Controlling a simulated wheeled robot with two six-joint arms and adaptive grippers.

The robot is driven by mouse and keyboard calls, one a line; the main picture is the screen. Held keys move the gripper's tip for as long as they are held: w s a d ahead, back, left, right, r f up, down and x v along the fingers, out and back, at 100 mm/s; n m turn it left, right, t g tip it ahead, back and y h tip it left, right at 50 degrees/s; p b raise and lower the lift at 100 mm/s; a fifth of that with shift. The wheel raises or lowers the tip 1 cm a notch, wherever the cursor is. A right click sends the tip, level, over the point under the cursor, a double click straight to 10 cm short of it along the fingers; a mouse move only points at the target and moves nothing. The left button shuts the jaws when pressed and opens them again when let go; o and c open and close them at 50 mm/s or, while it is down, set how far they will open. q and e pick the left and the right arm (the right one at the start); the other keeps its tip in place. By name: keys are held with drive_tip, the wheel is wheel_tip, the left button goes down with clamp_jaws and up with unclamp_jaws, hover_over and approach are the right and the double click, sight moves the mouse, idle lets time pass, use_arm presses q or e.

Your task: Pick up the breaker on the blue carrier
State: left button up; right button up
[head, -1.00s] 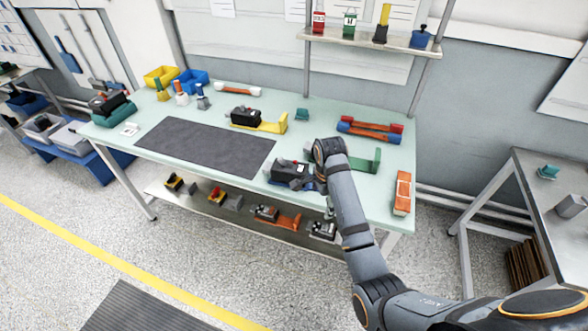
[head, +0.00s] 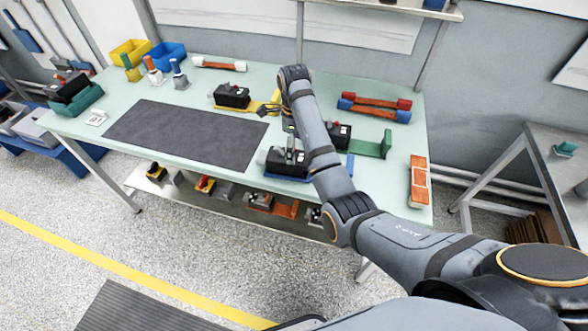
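A black breaker (head: 279,161) sits on the blue carrier (head: 288,179) near the table's front edge. The carrier's blue upright end (head: 350,166) shows at its right. My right arm crosses in front of part of the carrier and breaker. My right gripper (head: 271,109) is behind and above this breaker, close to the yellow carrier's arm. It looks apart from the breaker on the blue carrier. Its fingers are small and partly hidden, so their opening is unclear. My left gripper is not in view.
Another black breaker (head: 234,96) sits on a yellow carrier (head: 262,106), and one (head: 341,132) stands by a green carrier (head: 374,149). A dark mat (head: 187,133) lies clear at left. Red-and-blue bars (head: 376,107) and an orange block (head: 419,181) lie at right.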

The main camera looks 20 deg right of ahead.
sight(276, 167)
drive_tip(key=shift+s+f+b, duration=0.25)
drive_tip(key=shift+f+b, duration=0.4)
drive_tip(key=shift+f, duration=0.2)
drive_tip(key=shift+s+f+p, duration=0.1)
drive_tip(key=shift+s+p, duration=0.25)
drive_tip(key=shift+p, duration=0.35)
drive_tip(key=f, duration=0.2)
drive_tip(key=shift+w+f, duration=0.2)
drive_tip(key=shift+f, duration=0.15)
drive_tip(key=c, duration=1.7)
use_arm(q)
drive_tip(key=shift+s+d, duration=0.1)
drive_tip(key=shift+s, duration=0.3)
use_arm(e)
drive_tip(key=shift+r, duration=0.1)
clamp_jaws()
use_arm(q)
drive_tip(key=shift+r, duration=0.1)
use_arm(e)
drive_tip(key=shift+r, duration=0.1)
